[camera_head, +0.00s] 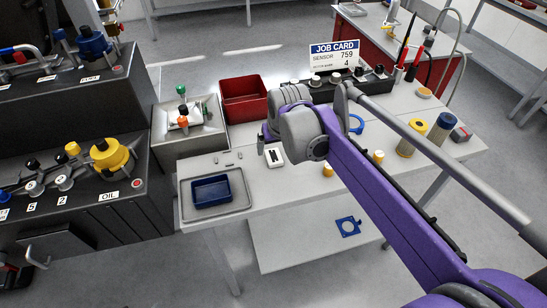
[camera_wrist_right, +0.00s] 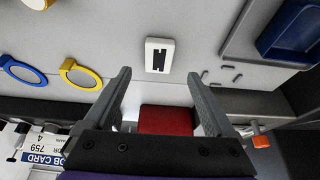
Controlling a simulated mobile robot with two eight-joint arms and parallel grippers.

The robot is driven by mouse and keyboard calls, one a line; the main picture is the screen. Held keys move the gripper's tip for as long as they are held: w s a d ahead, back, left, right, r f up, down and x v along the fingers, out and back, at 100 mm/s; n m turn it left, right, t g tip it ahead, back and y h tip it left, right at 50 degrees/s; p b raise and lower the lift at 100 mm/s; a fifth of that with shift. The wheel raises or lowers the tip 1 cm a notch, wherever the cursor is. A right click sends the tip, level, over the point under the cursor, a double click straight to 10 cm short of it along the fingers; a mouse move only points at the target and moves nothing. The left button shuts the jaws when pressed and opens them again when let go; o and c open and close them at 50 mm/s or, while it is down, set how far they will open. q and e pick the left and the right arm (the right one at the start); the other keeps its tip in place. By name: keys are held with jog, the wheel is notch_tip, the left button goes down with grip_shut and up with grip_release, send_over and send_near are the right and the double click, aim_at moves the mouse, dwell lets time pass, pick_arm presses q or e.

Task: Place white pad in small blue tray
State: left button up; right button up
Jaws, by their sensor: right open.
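The white pad (camera_head: 274,157), a small white block with a black rectangle on its face, lies on the grey table just below my right gripper. In the right wrist view the white pad (camera_wrist_right: 159,55) shows just beyond and between the open fingertips. My right gripper (camera_wrist_right: 159,76) is open with nothing between its fingers. In the head view my right gripper (camera_head: 262,142) is partly hidden by its own wrist. The small blue tray (camera_head: 212,191) sits empty in a larger grey tray at the table's left end. It also shows in the right wrist view (camera_wrist_right: 297,32). My left gripper is not in view.
A red bin (camera_head: 243,97) and a grey box (camera_head: 190,132) holding small parts stand behind the table's left part. Several small grey pins lie between the pad and the grey tray (camera_head: 236,207). Yellow and blue rings (camera_wrist_right: 80,74) and a job card (camera_head: 334,54) are nearby.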

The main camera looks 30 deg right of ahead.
aim_at(274, 157)
jog(key=x, duration=0.5)
jog(key=shift+s+d+f, duration=0.1)
jog(key=shift+f, duration=0.3)
jog(key=shift+r, duration=0.1)
grip_shut()
